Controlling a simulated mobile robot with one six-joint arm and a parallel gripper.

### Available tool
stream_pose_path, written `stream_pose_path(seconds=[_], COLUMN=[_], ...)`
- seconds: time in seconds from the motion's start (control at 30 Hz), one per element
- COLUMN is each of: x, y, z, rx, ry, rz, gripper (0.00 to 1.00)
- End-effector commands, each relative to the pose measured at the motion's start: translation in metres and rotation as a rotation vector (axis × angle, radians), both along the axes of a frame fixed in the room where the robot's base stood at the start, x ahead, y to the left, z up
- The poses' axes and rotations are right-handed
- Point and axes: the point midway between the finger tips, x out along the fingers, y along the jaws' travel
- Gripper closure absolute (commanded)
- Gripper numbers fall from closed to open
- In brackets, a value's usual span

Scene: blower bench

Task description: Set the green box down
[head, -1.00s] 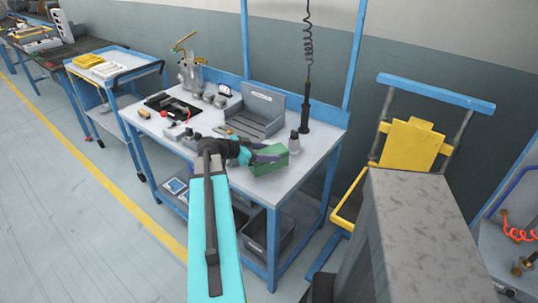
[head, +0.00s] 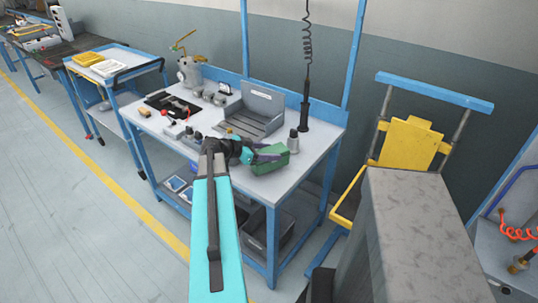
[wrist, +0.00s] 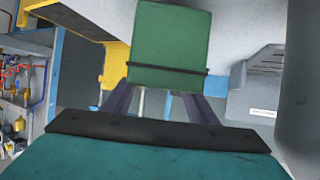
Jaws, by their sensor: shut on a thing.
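The green box (head: 270,162) is in my gripper (head: 265,153), over the front right part of the workbench top (head: 232,171). In the wrist view, the green box (wrist: 170,50) is gripped between the two dark fingers of my gripper (wrist: 158,98). A dark band runs across the box near the gripper. The head view does not show clearly whether the underside of the box touches the bench top.
A grey open bin (head: 259,108) stands behind the box. A grey cone-shaped part (head: 294,141) stands close at its right rear. A black hanging tool (head: 305,113) is farther back. Small parts and a black mat (head: 170,103) lie to the left. A yellow cart (head: 410,142) stands to the right.

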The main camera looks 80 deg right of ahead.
Motion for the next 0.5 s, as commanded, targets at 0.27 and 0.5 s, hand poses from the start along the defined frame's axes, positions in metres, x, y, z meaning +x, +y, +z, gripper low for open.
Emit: stream_pose_path(seconds=[0.27,0.5], x=[-0.004,-0.006], y=[-0.002,-0.003], z=[-0.016,-0.017], rx=[-0.002,-0.003], ry=[0.002,0.002], rz=[-0.004,-0.007], gripper=[0.93,0.93])
